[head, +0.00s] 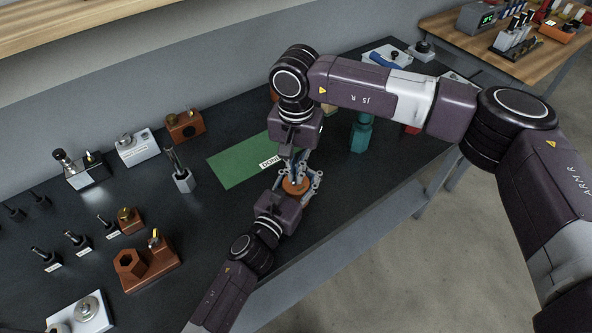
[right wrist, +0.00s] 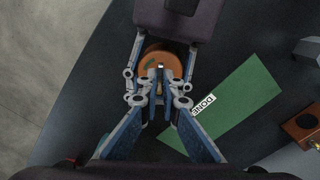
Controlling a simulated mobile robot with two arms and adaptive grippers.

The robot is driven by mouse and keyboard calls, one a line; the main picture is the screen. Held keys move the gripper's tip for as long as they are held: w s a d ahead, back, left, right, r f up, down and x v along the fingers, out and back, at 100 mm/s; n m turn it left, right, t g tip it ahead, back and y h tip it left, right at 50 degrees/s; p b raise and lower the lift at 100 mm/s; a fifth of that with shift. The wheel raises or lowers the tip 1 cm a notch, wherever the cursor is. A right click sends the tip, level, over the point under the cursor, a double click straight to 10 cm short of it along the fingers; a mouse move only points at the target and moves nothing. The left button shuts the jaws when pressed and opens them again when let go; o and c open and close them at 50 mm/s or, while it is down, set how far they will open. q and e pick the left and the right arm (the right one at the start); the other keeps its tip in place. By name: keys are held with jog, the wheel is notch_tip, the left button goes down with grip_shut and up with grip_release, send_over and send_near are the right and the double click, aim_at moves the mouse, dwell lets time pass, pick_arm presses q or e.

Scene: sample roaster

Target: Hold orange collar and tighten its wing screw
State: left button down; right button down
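The orange collar (head: 295,187) is near the front edge of the dark bench, and it also shows in the right wrist view (right wrist: 152,62). My left gripper (head: 297,190) comes from the front with its fingers on both sides of the collar, apparently touching it. My right gripper (right wrist: 159,92) points down from above, its fingertips nearly together over the collar. A small brass-coloured bit, apparently the wing screw (right wrist: 159,88), shows between those fingertips. Most of the screw is hidden by the fingers.
A green mat (head: 232,163) marked DONE lies just behind the grippers. A teal block (head: 361,134) stands to the right. An orange-brown fixture (head: 150,268) and several small tools stand at the left. Bare bench lies between them and my left arm.

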jog(key=m, duration=0.6)
jog(key=shift+m, duration=0.3)
jog(key=m, duration=1.2)
jog(key=shift+m, duration=0.3)
jog(key=m, duration=0.6)
jog(key=c, duration=2.2)
grip_release()
jog(key=shift+o, duration=0.2)
jog(key=shift+r, duration=0.1)
